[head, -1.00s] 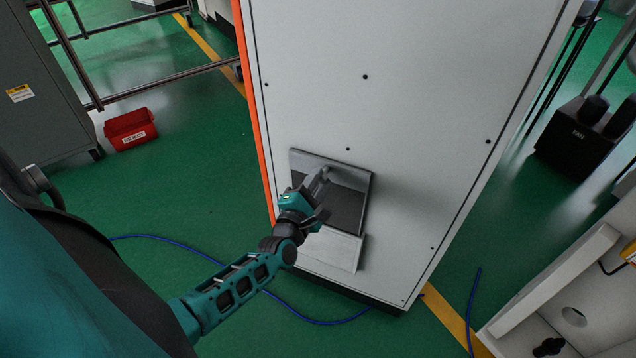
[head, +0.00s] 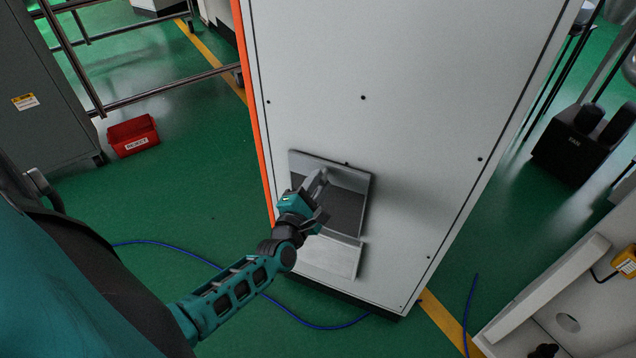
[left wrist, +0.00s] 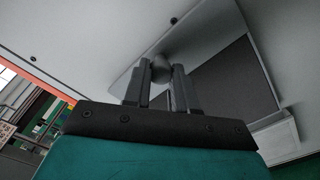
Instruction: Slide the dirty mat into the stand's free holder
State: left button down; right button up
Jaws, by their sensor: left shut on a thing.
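My left gripper (head: 317,190) is shut on a small rounded grip (left wrist: 161,67) at a flat panel in front of a tall white cabinet. The panel has a light grey upper part and a dark grey, mat-like lower part (head: 345,208), which I take for the dirty mat; it also shows in the left wrist view (left wrist: 236,78). The panel is tilted a little, and its lower left is hidden behind my gripper. Whether it touches the cabinet face I cannot tell. I cannot make out a stand with holders. My right gripper is not in view.
The white cabinet (head: 420,110) fills the middle, with a pale rectangular piece (head: 332,257) low on its face. A red bin (head: 133,135) stands left and a black box (head: 575,145) right. Blue cables (head: 205,255) cross the green floor. A white structure (head: 560,300) is at lower right.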

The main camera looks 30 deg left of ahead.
pick_arm(q)
jog(key=s+d+p, duration=0.1)
jog(key=s+p, duration=0.1)
jog(key=s, duration=0.7)
jog(key=shift+s+d, duration=0.25)
jog(key=shift+d, duration=0.15)
